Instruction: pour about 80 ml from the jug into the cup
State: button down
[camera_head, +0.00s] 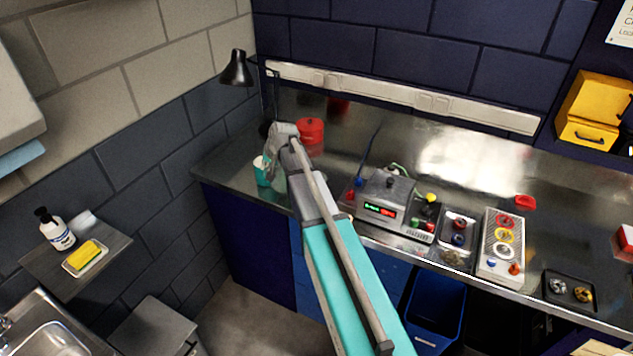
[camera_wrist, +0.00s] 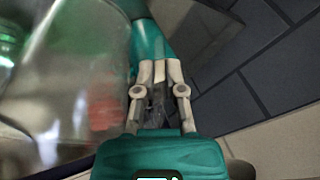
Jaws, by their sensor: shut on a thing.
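A clear, see-through jug (camera_wrist: 75,85) fills the left of the wrist view. A teal part along its side, which looks like its handle (camera_wrist: 150,40), runs between my fingers. My gripper (camera_wrist: 160,72) is shut on this handle. In the head view my gripper (camera_head: 272,150) is over the bench's left end, and only a pale, greenish bit of the jug (camera_head: 280,183) shows beside my arm. A small teal cup (camera_head: 262,172) with a pale rim stands just left of it. The cup's inside and the liquid level cannot be made out.
A red lidded container (camera_head: 310,132) stands close behind my arm, and a black lamp (camera_head: 236,70) hangs at the left. A grey device with displays (camera_head: 386,202) and small trays fill the bench to the right. The bench's back middle is clear.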

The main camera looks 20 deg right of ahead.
jog(key=w+a+f+n+g+h+b, duration=0.1)
jog(key=a+f+h+b, duration=0.2)
jog(key=f, duration=0.4)
jog(key=shift+h+b, duration=0.8)
jog(key=shift+b, duration=0.45)
